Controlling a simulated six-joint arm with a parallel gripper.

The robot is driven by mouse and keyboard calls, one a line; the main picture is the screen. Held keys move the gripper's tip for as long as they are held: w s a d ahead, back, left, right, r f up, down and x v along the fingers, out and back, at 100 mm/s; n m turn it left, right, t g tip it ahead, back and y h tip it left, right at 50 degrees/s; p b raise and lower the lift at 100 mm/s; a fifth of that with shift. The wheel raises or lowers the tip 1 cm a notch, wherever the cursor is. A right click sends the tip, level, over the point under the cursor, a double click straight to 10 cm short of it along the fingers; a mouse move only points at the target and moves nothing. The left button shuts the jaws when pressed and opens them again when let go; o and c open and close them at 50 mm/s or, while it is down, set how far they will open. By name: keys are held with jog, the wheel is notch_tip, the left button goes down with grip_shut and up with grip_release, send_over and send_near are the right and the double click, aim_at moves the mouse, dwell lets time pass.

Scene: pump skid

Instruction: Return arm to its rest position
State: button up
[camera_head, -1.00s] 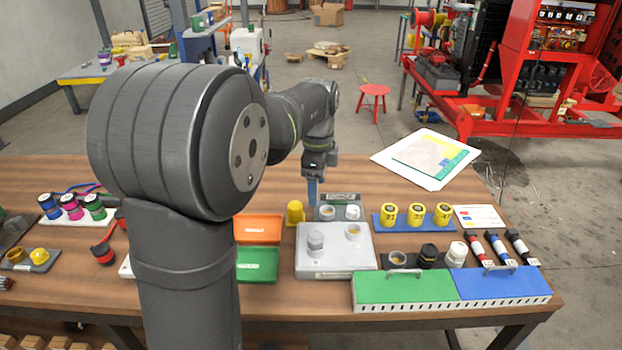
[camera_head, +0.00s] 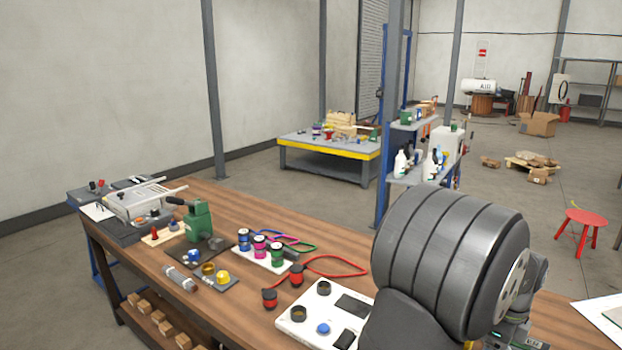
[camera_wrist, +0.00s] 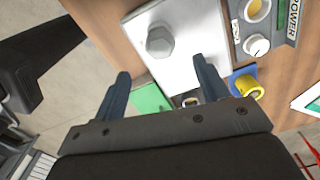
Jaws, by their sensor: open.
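My gripper (camera_wrist: 160,88) shows in the wrist view with its two blue-grey fingers spread apart and nothing between them. It is over the table, above a pale block (camera_wrist: 188,45) that carries a grey hex-headed piece (camera_wrist: 160,41). The fingertips appear apart from the block; the exact height is hard to tell. In the head view my arm fills the lower right, and the gripper itself is hidden or out of frame.
In the wrist view, a yellow cup (camera_wrist: 249,87) and a panel marked POWER (camera_wrist: 283,22) lie close by. In the head view, a white board (camera_head: 297,318), a green machine (camera_head: 198,219) and several coloured cylinders stand on the wooden table (camera_head: 236,213). A red stool (camera_head: 585,219) is beyond.

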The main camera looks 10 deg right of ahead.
notch_tip(320, 180, down, 8)
jog(key=shift+f, duration=0.2)
jog(key=shift+n, duration=0.7)
